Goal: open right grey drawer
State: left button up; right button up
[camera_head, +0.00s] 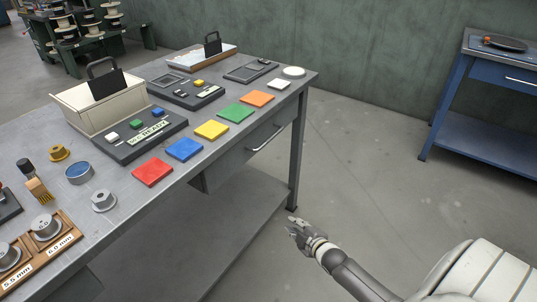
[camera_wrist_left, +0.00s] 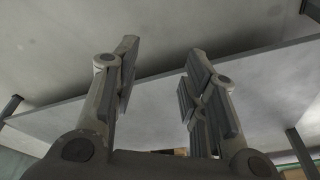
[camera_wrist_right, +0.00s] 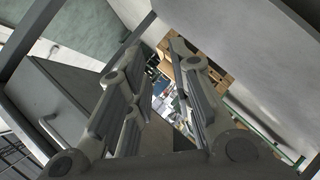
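The right grey drawer (camera_head: 232,160) sits under the workbench top near its far right end, with a silver bar handle (camera_head: 266,138) on its front. It looks closed. My right gripper (camera_head: 293,228) is in front of and below the drawer, near the foot of the bench leg, apart from the handle. In the right wrist view its fingers (camera_wrist_right: 158,65) are spread and empty, and a grey box front with a handle (camera_wrist_right: 52,130) shows at left, apparently the drawer. My left gripper (camera_wrist_left: 157,78) is open and empty in its wrist view; the head view does not show it.
The grey workbench (camera_head: 222,98) carries coloured squares, a beige box (camera_head: 100,100), trays and several spools. A lower shelf (camera_head: 215,225) lies under it. A blue table (camera_head: 490,115) stands at the right. Open floor (camera_head: 385,170) lies between them.

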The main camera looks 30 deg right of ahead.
jog(key=w+d+r+n+t+b, duration=0.2)
jog(key=w+r+n+t+b, duration=0.4)
jog(key=r, duration=0.7)
jog(key=n+t+y+b, duration=0.1)
jog(key=y, duration=0.1)
send_near(269, 138)
pick_arm(q)
notch_tip(269, 138, up, 11)
jog(key=t+b, duration=0.1)
jog(key=b, duration=0.1)
jog(key=shift+r, duration=0.15)
pick_arm(e)
jog(key=shift+w+a+r, duration=0.1)
jog(key=shift+w+r, duration=0.05)
jog(key=shift+w, duration=1.45)
jog(key=shift+w+d+r, duration=0.1)
jog(key=shift+w+r, duration=0.05)
jog(key=shift+w, duration=1.5)
jog(key=shift+w+a+r, duration=0.1)
jog(key=shift+w+r, duration=0.05)
jog(key=shift+w, duration=1.45)
pick_arm(q)
jog(key=shift+a, duration=0.1)
pick_arm(e)
grip_shut()
